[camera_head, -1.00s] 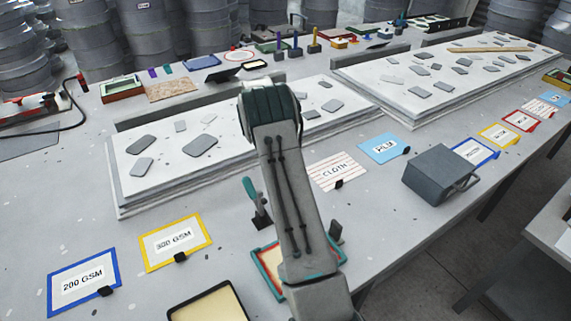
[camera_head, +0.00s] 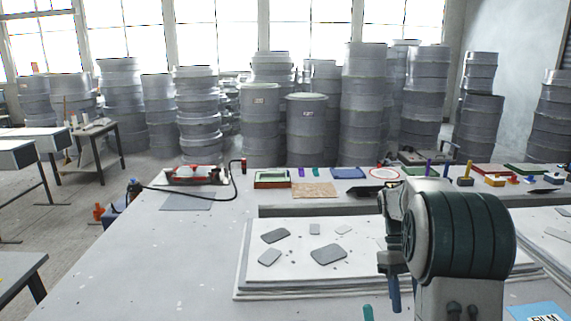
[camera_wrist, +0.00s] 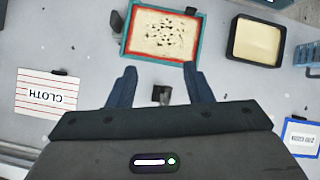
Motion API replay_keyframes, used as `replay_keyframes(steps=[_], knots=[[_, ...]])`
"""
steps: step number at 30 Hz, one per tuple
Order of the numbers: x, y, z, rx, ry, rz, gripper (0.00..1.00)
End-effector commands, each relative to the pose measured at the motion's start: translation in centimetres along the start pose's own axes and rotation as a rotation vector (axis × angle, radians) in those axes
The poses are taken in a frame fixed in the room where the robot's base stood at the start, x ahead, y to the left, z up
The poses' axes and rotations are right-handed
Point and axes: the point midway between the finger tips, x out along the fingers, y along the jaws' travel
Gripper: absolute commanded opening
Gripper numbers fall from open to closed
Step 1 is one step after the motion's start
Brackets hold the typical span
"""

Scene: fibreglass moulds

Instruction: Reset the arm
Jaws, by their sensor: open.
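My arm (camera_head: 465,245) rises at the right of the head view, bent, with its dark-banded joint in front of a pale mould slab. My gripper (camera_wrist: 160,85) shows in the wrist view, pointing down over the table. Its two dark blue fingers are wide apart with nothing held between them. A small black clip (camera_wrist: 162,95) on the table shows in the gap, below the fingers. In the head view a blue finger hangs under the arm; the rest of the gripper is hidden.
A teal-framed tray (camera_wrist: 161,34), a black tray (camera_wrist: 256,41) and a CLOTH card (camera_wrist: 47,94) lie under the gripper. The mould slab (camera_head: 290,278) bears grey patches. Drums (camera_head: 306,128) stand behind the table. The table's left part is bare.

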Motion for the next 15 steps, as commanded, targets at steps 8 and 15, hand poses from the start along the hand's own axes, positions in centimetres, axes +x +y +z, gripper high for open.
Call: replay_keyframes(steps=[8,15], knots=[[-0.9,-4.5,3.5,0.068,0.198,0.058,0.46],[-0.5,-8.1,6.2,0.127,0.369,0.088,0.46]])
